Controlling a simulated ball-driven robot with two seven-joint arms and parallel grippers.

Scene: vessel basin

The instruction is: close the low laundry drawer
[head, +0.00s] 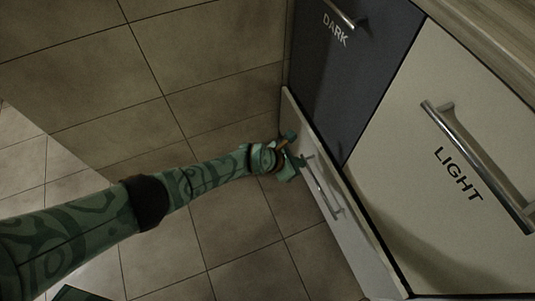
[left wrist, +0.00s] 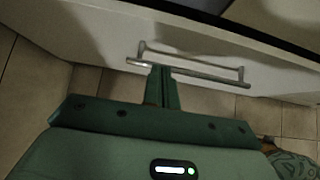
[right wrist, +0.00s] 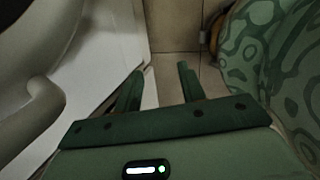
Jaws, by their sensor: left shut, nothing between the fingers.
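The low laundry drawer (head: 345,232) is the white front below the dark and light fronts in the head view. Its upper edge stands out a little from the fronts above. Its silver bar handle (head: 322,190) also shows in the left wrist view (left wrist: 205,76), where the drawer front (left wrist: 110,30) is behind it. My left gripper (head: 294,164) is shut and empty, its fingertips at the handle near one end. I cannot tell if they touch it. My right gripper (right wrist: 158,72) is open and empty, seen only in the right wrist view.
A dark front (head: 350,75) marked DARK and a cream front (head: 430,190) marked LIGHT, both with bar handles, sit above the drawer under a wooden top (head: 490,45). The tiled floor (head: 220,235) in front of the drawer is clear apart from my arm.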

